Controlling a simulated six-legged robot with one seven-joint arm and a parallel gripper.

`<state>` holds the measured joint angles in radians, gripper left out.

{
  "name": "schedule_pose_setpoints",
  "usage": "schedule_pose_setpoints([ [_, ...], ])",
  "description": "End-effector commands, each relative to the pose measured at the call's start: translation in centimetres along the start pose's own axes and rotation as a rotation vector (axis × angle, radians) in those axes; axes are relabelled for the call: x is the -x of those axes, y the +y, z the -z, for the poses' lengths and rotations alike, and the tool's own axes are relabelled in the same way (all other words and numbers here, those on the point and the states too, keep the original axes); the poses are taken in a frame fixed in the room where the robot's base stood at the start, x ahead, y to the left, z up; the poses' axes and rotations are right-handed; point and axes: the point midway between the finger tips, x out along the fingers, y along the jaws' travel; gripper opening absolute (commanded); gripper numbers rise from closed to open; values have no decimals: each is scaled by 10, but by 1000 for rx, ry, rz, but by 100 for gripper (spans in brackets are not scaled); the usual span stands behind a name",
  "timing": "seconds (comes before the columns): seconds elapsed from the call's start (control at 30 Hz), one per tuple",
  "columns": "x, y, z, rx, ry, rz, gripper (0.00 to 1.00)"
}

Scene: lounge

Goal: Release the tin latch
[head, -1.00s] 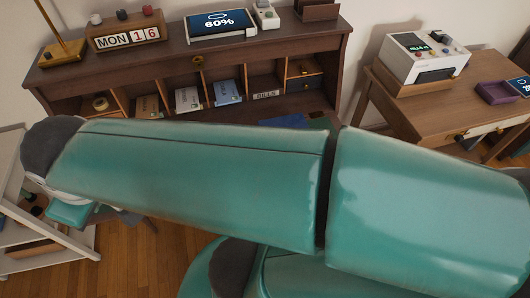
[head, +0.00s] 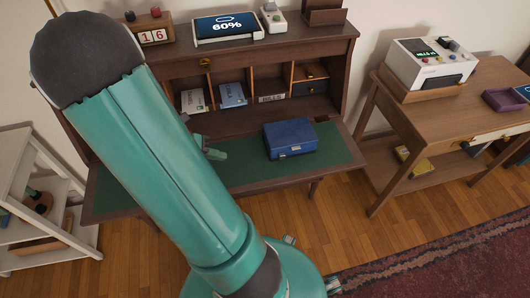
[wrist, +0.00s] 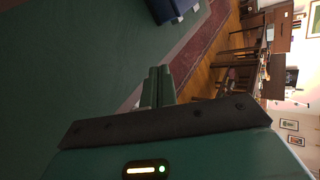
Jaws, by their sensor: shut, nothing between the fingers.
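A blue tin (head: 291,138) with a small pale latch (head: 296,149) on its front sits on the green writing surface (head: 238,172) of the open desk. Its lid looks shut. My gripper (head: 215,154) is left of the tin, low over the green surface and apart from it. In the wrist view, my gripper's fingers (wrist: 158,84) are together with nothing between them.
Desk pigeonholes (head: 233,92) with papers stand behind the tin. A tablet (head: 228,26) lies on the desk top. A side table (head: 440,105) with a white device (head: 430,63) is at right. A white shelf (head: 30,190) is at left. Green surface between gripper and tin is clear.

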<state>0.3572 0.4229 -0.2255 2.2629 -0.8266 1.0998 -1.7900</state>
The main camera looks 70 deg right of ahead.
Motion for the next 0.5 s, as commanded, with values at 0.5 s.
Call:
schedule_pose_setpoints([
  [0.5, -44, -2, -10, 282, 7, 141, 0],
])
